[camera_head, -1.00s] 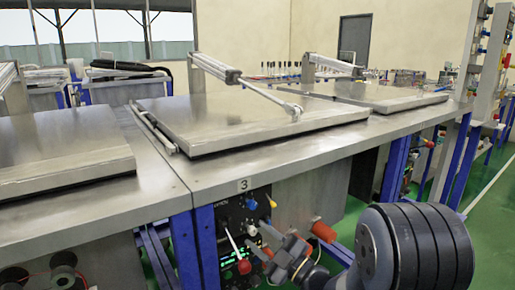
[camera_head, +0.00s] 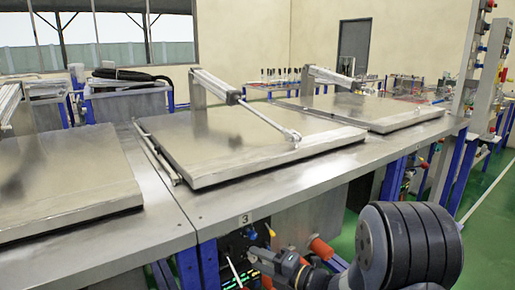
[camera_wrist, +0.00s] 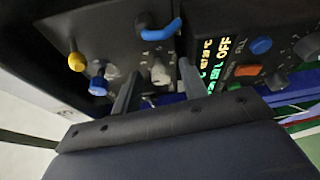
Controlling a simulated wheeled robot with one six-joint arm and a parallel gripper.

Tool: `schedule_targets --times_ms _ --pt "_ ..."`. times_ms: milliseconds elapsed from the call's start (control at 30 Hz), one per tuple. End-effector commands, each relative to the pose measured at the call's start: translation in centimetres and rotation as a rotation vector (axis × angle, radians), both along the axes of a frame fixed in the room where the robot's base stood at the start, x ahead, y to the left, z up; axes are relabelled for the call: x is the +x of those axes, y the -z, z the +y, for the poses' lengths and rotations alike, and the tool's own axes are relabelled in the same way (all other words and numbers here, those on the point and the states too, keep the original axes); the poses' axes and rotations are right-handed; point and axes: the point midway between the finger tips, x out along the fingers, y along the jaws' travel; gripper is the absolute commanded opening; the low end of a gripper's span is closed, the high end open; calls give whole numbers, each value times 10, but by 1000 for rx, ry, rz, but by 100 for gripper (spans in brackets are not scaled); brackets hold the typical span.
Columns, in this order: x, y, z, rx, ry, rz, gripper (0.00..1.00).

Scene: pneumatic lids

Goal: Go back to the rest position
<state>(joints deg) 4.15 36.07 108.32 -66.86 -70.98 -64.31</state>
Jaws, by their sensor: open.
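My gripper (camera_wrist: 155,98) is open in the wrist view, its two fingers apart in front of a dark control panel (camera_wrist: 100,45). A grey knob (camera_wrist: 160,72) shows between and beyond the fingers; I cannot tell whether they touch it. In the head view my gripper (camera_head: 255,256) is at the bottom, in front of the panel under the bench marked 3. Its fingertips are hard to make out there. Nothing is seen held in it.
The panel has a yellow knob (camera_wrist: 76,62), blue knobs, a blue lever (camera_wrist: 162,31), a red-orange switch (camera_wrist: 248,70) and a lit green display reading OFF (camera_wrist: 223,46). The steel bench (camera_head: 225,205) carries flat lids (camera_head: 240,140) with pneumatic cylinders. Green floor (camera_head: 480,235) is clear at right.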

Motion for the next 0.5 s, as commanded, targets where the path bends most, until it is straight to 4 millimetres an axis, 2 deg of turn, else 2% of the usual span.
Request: schedule_targets --times_ms 33,500 --pt "0 -6 0 -32 -1 -22 41" --pt "-2 -9 2 -354 -2 -237 41"
